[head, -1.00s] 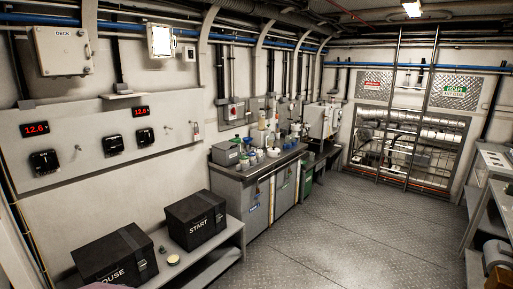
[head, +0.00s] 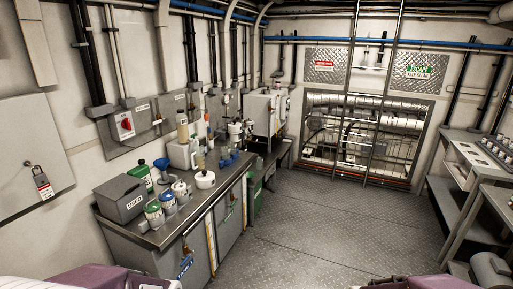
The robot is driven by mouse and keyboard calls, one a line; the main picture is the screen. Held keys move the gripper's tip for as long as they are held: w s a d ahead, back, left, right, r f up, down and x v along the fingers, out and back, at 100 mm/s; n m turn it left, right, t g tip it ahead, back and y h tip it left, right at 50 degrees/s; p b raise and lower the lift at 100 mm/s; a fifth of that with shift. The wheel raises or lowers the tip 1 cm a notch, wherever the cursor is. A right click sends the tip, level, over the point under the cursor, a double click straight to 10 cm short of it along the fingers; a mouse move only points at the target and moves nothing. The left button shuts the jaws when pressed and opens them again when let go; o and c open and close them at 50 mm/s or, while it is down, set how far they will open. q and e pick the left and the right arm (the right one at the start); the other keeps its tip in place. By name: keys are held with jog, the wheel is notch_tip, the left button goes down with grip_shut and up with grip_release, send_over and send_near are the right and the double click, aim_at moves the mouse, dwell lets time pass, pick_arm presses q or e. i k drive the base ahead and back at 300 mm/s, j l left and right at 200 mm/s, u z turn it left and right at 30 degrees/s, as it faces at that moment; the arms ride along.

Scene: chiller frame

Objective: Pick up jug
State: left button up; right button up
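A white, boxy container that looks like the jug (head: 180,154) stands at the back of the metal-topped counter (head: 167,234), against the wall. A tall bottle (head: 183,127) shows just above and behind it. A pale, slim bottle (head: 200,160) stands at its right and partly covers it. Whether it has a handle is too small to tell. A white round vessel (head: 205,180) sits in front, near the counter's edge. Neither gripper shows; only purple parts of my arms reach in at the bottom edge, well short of the counter.
The counter also holds a grey labelled box (head: 121,199), a green bottle (head: 140,173), lidded jars (head: 154,212) and blue funnels (head: 226,159). Metal shelving (head: 462,190) stands at the right. The tread-plate floor (head: 310,225) between is clear. A ladder (head: 375,100) stands at the back.

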aim_at(199, 151)
jog(key=i+z, duration=0.3)
jog(key=i, duration=1.4)
jog(key=i+j+u, duration=0.15)
jog(key=i+u, duration=0.75)
jog(key=i+l+u, duration=0.15)
jog(key=i+u, duration=0.4)
jog(key=i, duration=0.2)
